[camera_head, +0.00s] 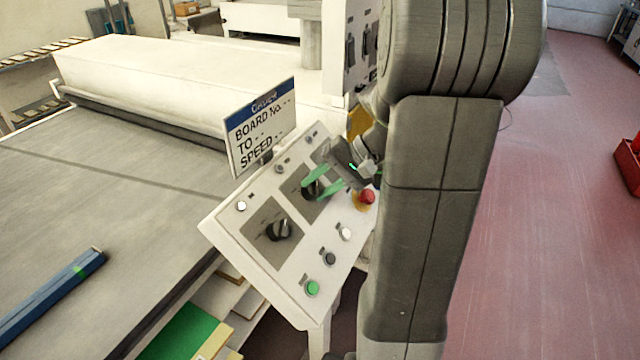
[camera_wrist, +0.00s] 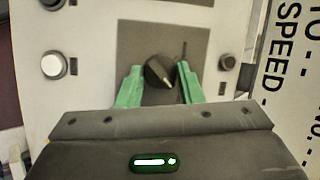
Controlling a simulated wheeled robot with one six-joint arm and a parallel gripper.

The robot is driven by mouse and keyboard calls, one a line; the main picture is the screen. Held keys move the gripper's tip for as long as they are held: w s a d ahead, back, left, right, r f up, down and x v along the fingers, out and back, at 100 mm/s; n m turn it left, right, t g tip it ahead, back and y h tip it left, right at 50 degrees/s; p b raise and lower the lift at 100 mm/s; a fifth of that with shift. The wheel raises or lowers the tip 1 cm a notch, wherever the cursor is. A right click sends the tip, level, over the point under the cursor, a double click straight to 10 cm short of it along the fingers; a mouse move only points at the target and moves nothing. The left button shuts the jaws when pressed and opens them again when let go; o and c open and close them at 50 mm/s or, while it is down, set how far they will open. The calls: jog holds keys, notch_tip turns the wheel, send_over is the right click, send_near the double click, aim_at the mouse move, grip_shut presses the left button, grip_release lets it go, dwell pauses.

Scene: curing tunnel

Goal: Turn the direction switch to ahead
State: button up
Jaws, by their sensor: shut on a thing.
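A sloped white control panel (camera_head: 225,232) carries two black rotary knobs on grey plates. My gripper (camera_head: 313,189), with green fingers, is at the upper knob (camera_head: 310,191). In the wrist view the fingers stand on either side of that black knob (camera_wrist: 159,72) and are shut on it. A pale pointer line on the knob slants to the lower right in that view. The other knob (camera_head: 279,230) is free, nearer the panel's lower left. The plate labels are too small or hidden to read, so I cannot tell which knob is marked direction.
A red button (camera_head: 367,197) on a yellow base sits close to my gripper. Green (camera_head: 313,288), dark (camera_head: 329,258) and white (camera_head: 345,233) buttons line the panel's right side. A sign (camera_head: 262,125) stands behind the panel. A conveyor bed (camera_head: 100,200) lies left.

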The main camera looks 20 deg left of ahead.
jog(key=o, duration=1)
jog(key=b+v, duration=0.1)
jog(key=v, duration=1.2)
jog(key=shift+w+d+r, duration=0.2)
jog(key=shift+d+r, duration=0.05)
jog(key=shift+r, duration=0.05)
jog(key=x, duration=1.4)
jog(key=shift+d+p, duration=0.1)
jog(key=shift+p, duration=0.3)
